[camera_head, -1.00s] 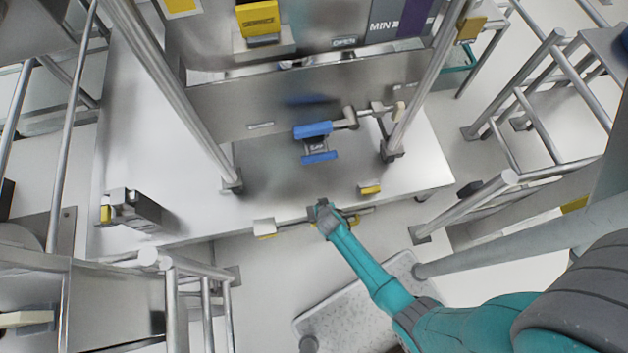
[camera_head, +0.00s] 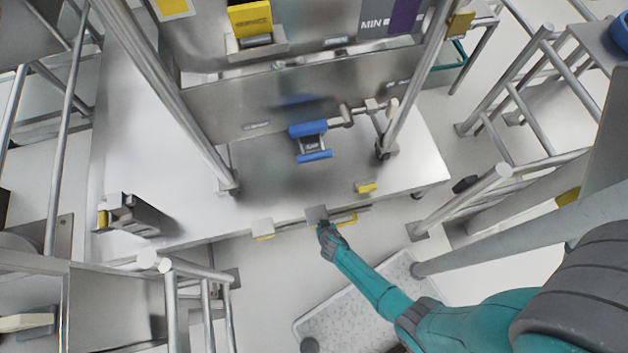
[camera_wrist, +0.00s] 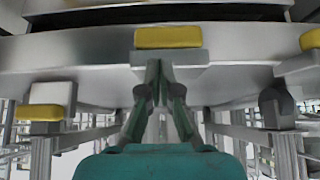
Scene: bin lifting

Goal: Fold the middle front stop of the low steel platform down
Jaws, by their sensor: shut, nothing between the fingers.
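The low steel platform (camera_head: 180,215) has stops along its front edge. The middle front stop (camera_head: 317,213) shows as a grey plate at the edge; in the wrist view its yellow pad (camera_wrist: 168,37) sits above a grey plate. My gripper (camera_head: 325,229) is shut and empty just in front of this stop. In the wrist view its fingertips (camera_wrist: 158,66) are at the lower edge of the grey plate, seemingly touching or very close. The left stop (camera_head: 263,226) hangs at the edge with its yellow part low. The right stop (camera_head: 367,187) stands above the surface.
Steel rails (camera_head: 480,200) are at the right and more at the lower left. A textured step (camera_head: 350,310) lies on the floor below my arm.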

